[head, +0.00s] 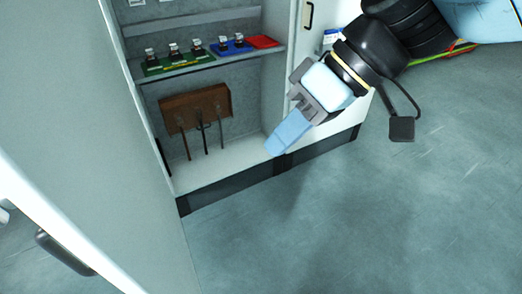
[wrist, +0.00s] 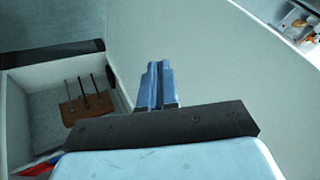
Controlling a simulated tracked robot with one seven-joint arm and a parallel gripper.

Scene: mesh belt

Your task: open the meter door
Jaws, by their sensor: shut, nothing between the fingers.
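A large pale door (head: 110,130), apparently the meter door, stands swung open at the left of the head view. A dark handle (head: 64,252) shows near its lower left. A pale panel (wrist: 220,65), seemingly the same door, fills the right of the wrist view. The opened cabinet (head: 225,165) shows its inside, with a brown block with dark rods (head: 195,108) at the bottom. My gripper (head: 275,150) is shut and empty, in front of the cabinet's lower right edge. Its blue fingers (wrist: 157,70) are together in the wrist view, apart from the door in the picture.
A shelf (head: 215,60) in the cabinet carries green, blue and red trays with small dark-topped items. A second panel with a dark handle (head: 308,14) is beside the opening on the right. Open grey floor (head: 350,225) lies in front. Bright objects (wrist: 302,22) show beyond the door.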

